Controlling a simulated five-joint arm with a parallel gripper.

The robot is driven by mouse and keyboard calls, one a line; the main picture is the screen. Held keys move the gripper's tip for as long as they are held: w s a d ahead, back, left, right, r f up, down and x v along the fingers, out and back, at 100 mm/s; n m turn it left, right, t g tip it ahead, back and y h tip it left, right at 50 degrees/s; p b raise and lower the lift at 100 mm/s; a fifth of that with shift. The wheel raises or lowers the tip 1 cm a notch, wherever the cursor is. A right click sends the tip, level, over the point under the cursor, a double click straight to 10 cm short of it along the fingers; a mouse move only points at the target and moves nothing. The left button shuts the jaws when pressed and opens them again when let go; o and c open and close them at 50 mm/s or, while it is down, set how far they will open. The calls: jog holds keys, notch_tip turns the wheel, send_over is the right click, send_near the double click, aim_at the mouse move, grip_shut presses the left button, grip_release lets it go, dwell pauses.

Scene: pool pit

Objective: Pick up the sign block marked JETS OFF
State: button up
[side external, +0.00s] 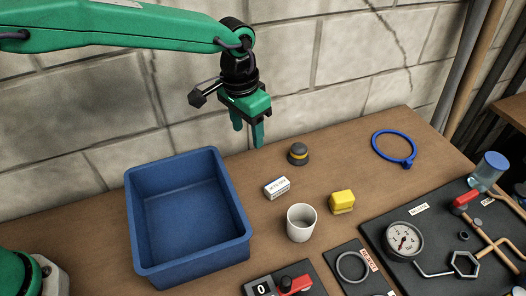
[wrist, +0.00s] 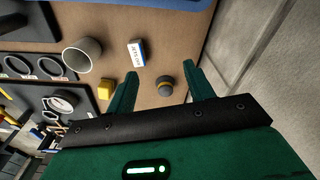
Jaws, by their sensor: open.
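The sign block (side external: 277,188) is a small white block with a blue edge and dark lettering, lying on the wooden table right of the blue bin. In the wrist view the sign block (wrist: 137,53) shows lettering that looks like JETS OFF. My gripper (side external: 247,136) is green, open and empty, pointing down above the table, behind and a little left of the block. In the wrist view its two fingers (wrist: 164,82) are spread apart, with the block beyond them and not between their tips.
A blue bin (side external: 136,208) stands left of the block. A white cup (side external: 301,226), a yellow block (side external: 342,201) and a dark knob with a yellow band (side external: 298,154) stand close around it. A blue ring (side external: 394,149) and a gauge panel (side external: 381,232) are at right. A stone wall rises behind.

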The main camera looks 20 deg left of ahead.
jog(key=m, duration=0.1)
send_over(276, 184)
jog(key=shift+g+y, duration=0.3)
jog(key=shift+g, duration=0.1)
jog(key=f, duration=0.7)
jog(key=shift+s+d+f, duration=0.1)
jog(key=shift+s+d, duration=0.1)
jog(key=shift+d, duration=0.05)
jog(key=shift+w+a+f, duration=0.1)
jog(key=shift+f, duration=1.85)
jog(key=shift+a+f, duration=0.1)
jog(key=shift+f, duration=1.85)
jog(key=c, duration=1.1)
jog(key=shift+r, duration=0.2)
jog(key=shift+r, duration=0.5)
jog(key=r, duration=0.3)
jog(key=shift+s+d+r, duration=0.1)
jog(key=shift+s+d, duration=0.05)
jog(key=shift+s, duration=0.1)
jog(key=s+d+r, duration=0.1)
jog(key=s+r, duration=0.1)
jog(key=s, duration=0.1)
jog(key=s+d+r, duration=0.1)
jog(key=s+r, duration=0.1)
jog(key=s, duration=0.2)
jog(key=s+d+r, duration=0.2)
jog(key=s, duration=0.1)
jog(key=shift+s+r, duration=0.2)
jog(key=shift+r, duration=0.05)
